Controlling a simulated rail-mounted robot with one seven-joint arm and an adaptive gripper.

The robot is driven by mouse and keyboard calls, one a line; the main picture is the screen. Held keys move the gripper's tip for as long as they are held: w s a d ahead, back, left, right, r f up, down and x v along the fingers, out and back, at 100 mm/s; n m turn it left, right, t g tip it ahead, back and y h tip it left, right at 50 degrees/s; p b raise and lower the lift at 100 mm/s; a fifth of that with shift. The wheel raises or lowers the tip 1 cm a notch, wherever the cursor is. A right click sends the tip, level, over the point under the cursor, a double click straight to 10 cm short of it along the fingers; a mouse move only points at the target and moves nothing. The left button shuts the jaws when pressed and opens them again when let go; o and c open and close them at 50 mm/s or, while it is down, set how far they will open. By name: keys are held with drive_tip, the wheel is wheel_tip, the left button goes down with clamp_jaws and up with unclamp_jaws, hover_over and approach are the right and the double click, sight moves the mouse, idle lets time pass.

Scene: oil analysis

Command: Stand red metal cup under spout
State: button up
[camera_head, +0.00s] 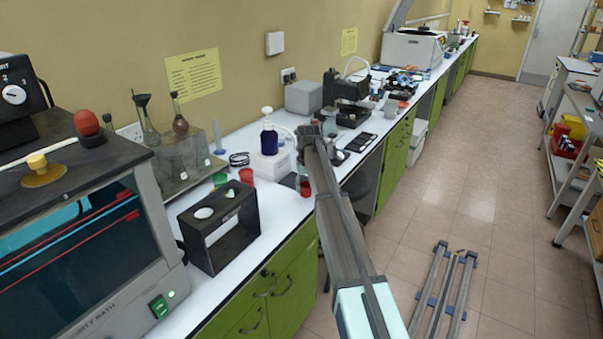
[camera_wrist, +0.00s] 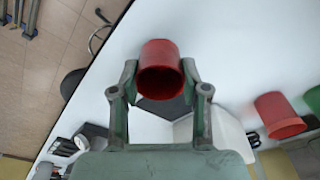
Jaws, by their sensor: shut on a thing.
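A red metal cup (camera_wrist: 160,53) is between the fingers of my gripper (camera_wrist: 160,80), its open mouth facing the wrist camera. My gripper is shut on it. In the head view the red cup (camera_head: 305,188) shows below my gripper (camera_head: 303,172), near the counter's front edge; my arm hides part of the grip. I cannot tell whether it touches the counter. A bottle of dark blue liquid with a white top (camera_head: 269,136) stands on a white block (camera_head: 271,166), behind and left of the cup. A spout is too small to make out clearly.
A second red cup (camera_head: 246,176) and a green cup (camera_head: 220,179) stand left on the white counter (camera_head: 284,204); the second red cup also shows in the wrist view (camera_wrist: 278,113). A black open-framed box (camera_head: 218,228) is nearer. Dark instruments (camera_head: 352,93) stand farther right.

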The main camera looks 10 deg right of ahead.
drive_tip(key=w+p, duration=0.1)
drive_tip(key=w, duration=0.6)
drive_tip(key=shift+w, duration=0.15)
drive_tip(key=w+p, duration=0.1)
drive_tip(key=w, duration=0.3)
drive_tip(key=shift+w+r, duration=0.1)
drive_tip(key=shift+s+f+p, duration=0.4)
drive_tip(key=shift+f+p, duration=0.1)
drive_tip(key=shift+p, duration=0.1)
drive_tip(key=shift+f, duration=0.35)
drive_tip(key=shift+f, duration=0.15)
drive_tip(key=o, duration=1.1)
drive_tip(key=shift+o, duration=0.2)
